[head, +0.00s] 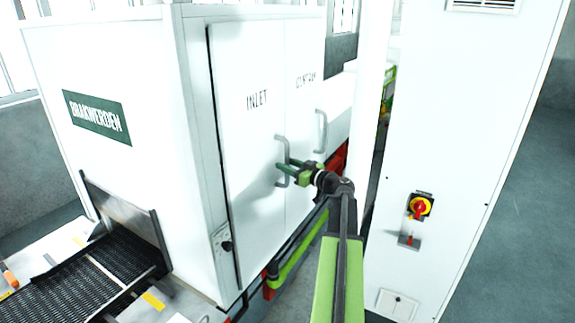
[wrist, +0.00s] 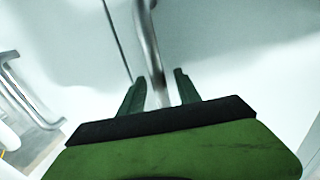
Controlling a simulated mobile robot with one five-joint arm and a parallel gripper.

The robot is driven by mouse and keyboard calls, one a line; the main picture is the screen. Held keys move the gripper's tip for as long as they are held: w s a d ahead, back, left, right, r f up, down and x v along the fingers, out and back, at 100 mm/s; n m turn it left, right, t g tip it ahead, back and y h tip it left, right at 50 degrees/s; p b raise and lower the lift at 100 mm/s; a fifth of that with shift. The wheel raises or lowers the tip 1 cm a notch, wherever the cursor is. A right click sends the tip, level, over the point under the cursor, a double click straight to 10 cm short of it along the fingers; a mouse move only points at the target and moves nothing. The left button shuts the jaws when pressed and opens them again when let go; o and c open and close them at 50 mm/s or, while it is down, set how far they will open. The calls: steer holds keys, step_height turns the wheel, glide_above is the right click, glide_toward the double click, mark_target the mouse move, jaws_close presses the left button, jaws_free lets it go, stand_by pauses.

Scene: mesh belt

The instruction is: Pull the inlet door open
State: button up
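The white inlet door (head: 250,150) is marked INLET and stands in the side of the white machine housing. It looks closed, flush with the door to its right. Its grey bar handle (head: 286,148) is upright near the right edge. My gripper (head: 280,166) is at the lower half of this handle. In the wrist view the handle (wrist: 149,45) runs down between the two fingers of my gripper (wrist: 159,88). Gaps show on both sides of the bar, so the gripper is open around it. The bar's lower end is hidden behind the gripper body.
A second door (head: 303,110) with its own handle (head: 321,131) is just right; that handle also shows in the wrist view (wrist: 25,92). A white cabinet (head: 460,130) with a red-yellow switch (head: 419,206) stands right of my arm. A mesh belt (head: 95,275) is lower left.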

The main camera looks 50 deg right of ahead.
steer(key=shift+w, duration=0.1)
jaws_close()
stand_by(1.3)
